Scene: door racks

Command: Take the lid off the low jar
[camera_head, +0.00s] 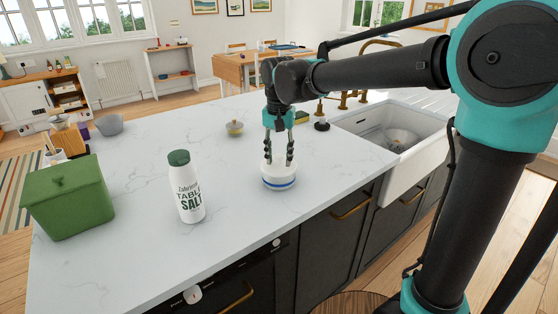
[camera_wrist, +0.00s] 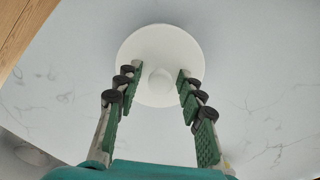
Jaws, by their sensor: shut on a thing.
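The low jar (camera_head: 279,183) is white with a blue band and stands upright on the marble counter near its front edge. Its white lid (camera_head: 267,169) is on top, and in the wrist view the round lid (camera_wrist: 160,44) shows a small knob in its middle. My gripper (camera_head: 278,160) points down from above, with its green-padded fingers on either side of the knob. In the wrist view my gripper (camera_wrist: 156,78) is shut on the lid. I cannot tell any gap between lid and jar; the lid hides the jar in the wrist view.
A white salt bottle (camera_head: 187,188) with a green cap stands left of the jar. A green bin (camera_head: 68,200) is farther left. A small yellowish bowl (camera_head: 235,128) lies behind. The sink (camera_head: 400,140) is at right. The counter between bottle and jar is clear.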

